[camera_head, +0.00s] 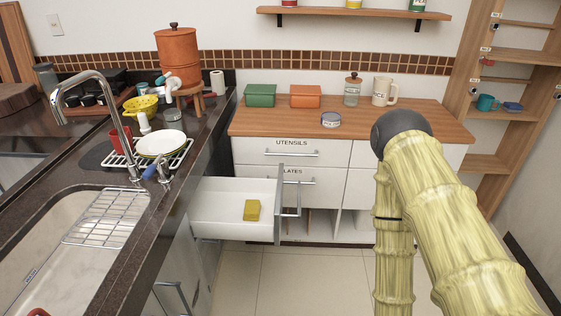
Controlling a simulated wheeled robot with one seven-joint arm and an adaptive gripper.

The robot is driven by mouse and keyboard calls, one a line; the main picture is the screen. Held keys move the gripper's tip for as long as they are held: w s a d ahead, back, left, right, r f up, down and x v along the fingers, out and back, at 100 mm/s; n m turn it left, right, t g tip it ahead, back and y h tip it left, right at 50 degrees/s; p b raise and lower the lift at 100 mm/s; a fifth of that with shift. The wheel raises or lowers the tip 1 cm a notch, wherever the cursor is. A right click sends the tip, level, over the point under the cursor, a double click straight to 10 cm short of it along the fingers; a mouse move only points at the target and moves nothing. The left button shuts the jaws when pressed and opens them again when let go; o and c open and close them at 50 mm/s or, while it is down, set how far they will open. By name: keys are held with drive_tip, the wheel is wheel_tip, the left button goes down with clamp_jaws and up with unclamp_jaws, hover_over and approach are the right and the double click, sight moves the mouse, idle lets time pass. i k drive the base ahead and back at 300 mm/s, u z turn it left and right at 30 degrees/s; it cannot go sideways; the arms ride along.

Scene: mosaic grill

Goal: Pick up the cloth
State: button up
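A small yellow folded item (252,210), which may be the cloth, lies in an open white drawer (215,205). It rests on the drawer floor toward the front right, apart from the walls as far as I can see. It is too small to tell whether it is fabric or a sponge. My arm crosses the right side of the head view, well to the right of the drawer. My gripper is out of the picture, so its opening and contents do not show.
The open drawer juts out between the dark sink counter (118,245) and the wooden-topped cabinet (345,132). A dish rack (183,157) with plates stands above it on the left. Bare floor (300,285) lies in front. A shelf unit (490,165) stands at the right.

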sight(252, 209)
drive_tip(key=u, duration=1.7)
drive_tip(key=k, duration=1.05)
drive_tip(key=z, duration=1.3)
drive_tip(key=i, duration=0.5)
drive_tip(key=z, duration=0.05)
